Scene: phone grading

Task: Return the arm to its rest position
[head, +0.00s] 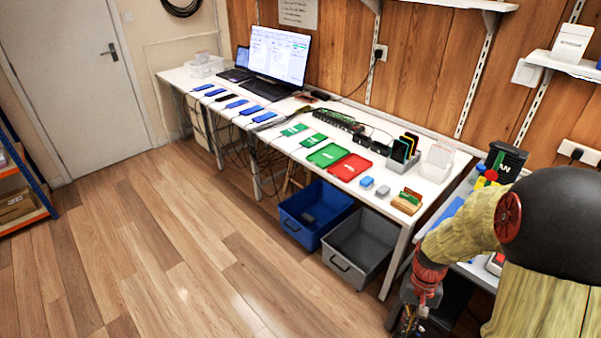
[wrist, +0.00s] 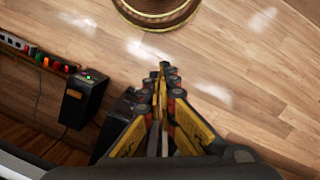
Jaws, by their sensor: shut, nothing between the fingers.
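My arm shows at the lower right of the head view, with a yellowish sleeve and a dark rounded joint, bent downward beside the workbench. My gripper (wrist: 164,75) points down over the wooden floor in the wrist view. Its yellow and black fingers meet at the tips, with nothing between them. In the head view only its upper part shows near the bottom edge, beside the bench end, and its fingertips are hard to make out.
A long white bench (head: 285,145) carries phones, a green tray (head: 327,155), a red tray (head: 350,167) and a laptop. A blue crate (head: 315,212) and a grey crate (head: 362,247) stand on the floor below. The wooden floor (head: 170,250) at left is clear.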

